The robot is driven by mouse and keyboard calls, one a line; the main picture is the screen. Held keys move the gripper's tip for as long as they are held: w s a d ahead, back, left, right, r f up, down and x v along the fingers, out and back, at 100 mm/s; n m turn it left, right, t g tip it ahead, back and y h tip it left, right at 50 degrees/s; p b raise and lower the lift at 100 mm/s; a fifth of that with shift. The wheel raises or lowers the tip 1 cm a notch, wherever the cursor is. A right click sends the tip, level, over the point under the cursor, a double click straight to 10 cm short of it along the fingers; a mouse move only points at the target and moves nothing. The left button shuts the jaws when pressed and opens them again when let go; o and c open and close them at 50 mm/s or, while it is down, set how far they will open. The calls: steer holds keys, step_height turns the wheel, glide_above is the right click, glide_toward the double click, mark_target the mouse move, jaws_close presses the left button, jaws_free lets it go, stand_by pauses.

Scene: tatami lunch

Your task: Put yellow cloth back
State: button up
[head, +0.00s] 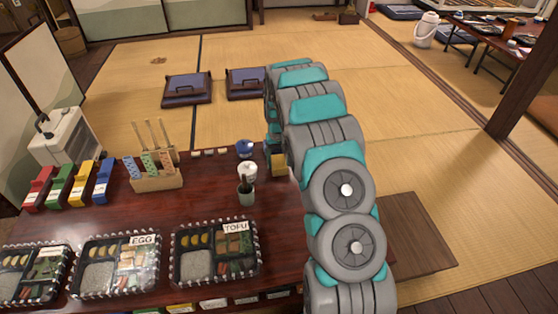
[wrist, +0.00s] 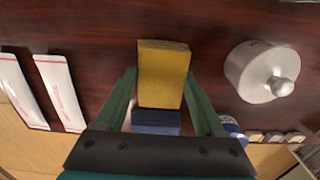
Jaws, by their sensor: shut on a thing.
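The yellow cloth (wrist: 163,75) is a folded block between the two green fingers of my gripper (wrist: 162,88) in the wrist view. My gripper is shut on it, over the dark red table. A dark blue block (wrist: 156,121) shows right behind the yellow cloth, toward my palm; I cannot tell whether the two touch. In the head view a small yellow patch of the cloth (head: 278,166) shows beside my arm, near the table's far right part. My arm hides most of the gripper there.
A white lidded pot (wrist: 262,72) stands to the right in the wrist view, with white paper sleeves (wrist: 58,90) on the left. A dark cup (head: 246,193), chopstick stand (head: 156,178), coloured boxes (head: 82,183) and bento trays (head: 216,250) occupy the table (head: 205,205).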

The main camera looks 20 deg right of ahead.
mark_target(279, 161)
steer(key=shift+f, duration=0.15)
steer(key=o, duration=1.4)
step_height(279, 161, up, 11)
steer(key=b, duration=0.1)
steer(key=s+a+r, duration=0.5)
steer(key=s+r, duration=0.4)
steer(key=s, duration=0.1)
steer(key=s+a+r, duration=0.1)
steer(key=s+a, duration=0.1)
steer(key=s, duration=1)
steer(key=s+a+r+n+g, duration=0.1)
steer(key=s+a, duration=0.2)
steer(key=s, duration=0.9)
steer(key=s+a+r+n, duration=0.1)
steer(key=s+a, duration=0.2)
steer(key=s, duration=1)
steer(key=shift+a+r+g, duration=0.25)
steer(key=shift+r+g, duration=0.1)
steer(key=shift+g, duration=0.05)
